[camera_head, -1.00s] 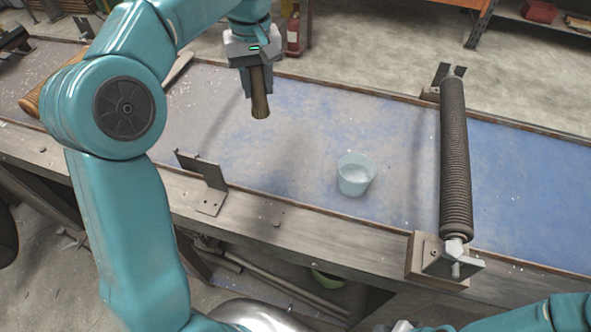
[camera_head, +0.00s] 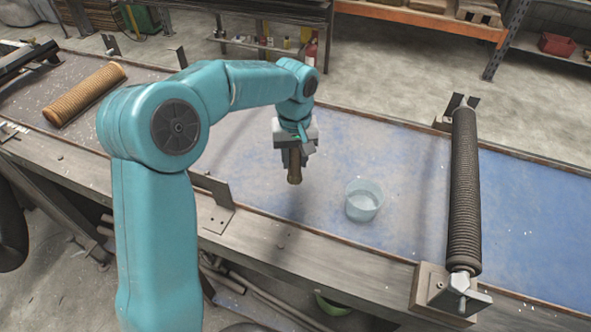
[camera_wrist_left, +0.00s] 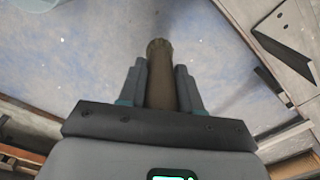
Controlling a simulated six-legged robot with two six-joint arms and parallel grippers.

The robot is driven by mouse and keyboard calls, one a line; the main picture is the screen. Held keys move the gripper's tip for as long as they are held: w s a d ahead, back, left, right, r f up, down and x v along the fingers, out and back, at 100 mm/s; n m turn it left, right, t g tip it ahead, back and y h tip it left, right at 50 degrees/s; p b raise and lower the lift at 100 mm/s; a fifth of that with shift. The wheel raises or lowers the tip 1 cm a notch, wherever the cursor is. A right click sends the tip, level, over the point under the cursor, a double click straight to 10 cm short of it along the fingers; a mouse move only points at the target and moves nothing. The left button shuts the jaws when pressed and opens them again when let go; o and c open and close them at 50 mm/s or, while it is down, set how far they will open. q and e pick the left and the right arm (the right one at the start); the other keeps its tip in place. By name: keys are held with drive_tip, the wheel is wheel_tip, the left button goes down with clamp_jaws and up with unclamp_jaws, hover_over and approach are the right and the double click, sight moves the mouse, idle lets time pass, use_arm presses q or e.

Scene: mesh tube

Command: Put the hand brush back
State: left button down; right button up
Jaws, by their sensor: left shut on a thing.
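My left gripper (camera_head: 294,160) is shut on the hand brush (camera_head: 295,175), a brown, roughly cylindrical thing pointing downward. It holds the brush above the blue-grey table surface, left of the clear cup. In the left wrist view the brush (camera_wrist_left: 160,75) sticks out between the two dark fingers (camera_wrist_left: 160,88). The part of the brush inside the gripper is hidden. The clear cup (camera_head: 363,206) stands upright on the table, a short way right of the brush and apart from it. My right gripper is not in view.
A dark ribbed roller (camera_head: 464,190) lies across the table on brackets at the right. A tan ribbed roll (camera_head: 85,95) lies at the far left. A metal bracket (camera_head: 214,200) stands on the near rail. The blue surface behind the cup is clear.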

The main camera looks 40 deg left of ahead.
sight(296, 172)
use_arm(q)
wheel_tip(296, 172, down, 4)
drive_tip(key=shift+d+f, duration=0.15)
drive_tip(key=shift+f, duration=0.25)
drive_tip(key=shift+f, duration=0.15)
drive_tip(key=c, duration=0.8)
unclamp_jaws()
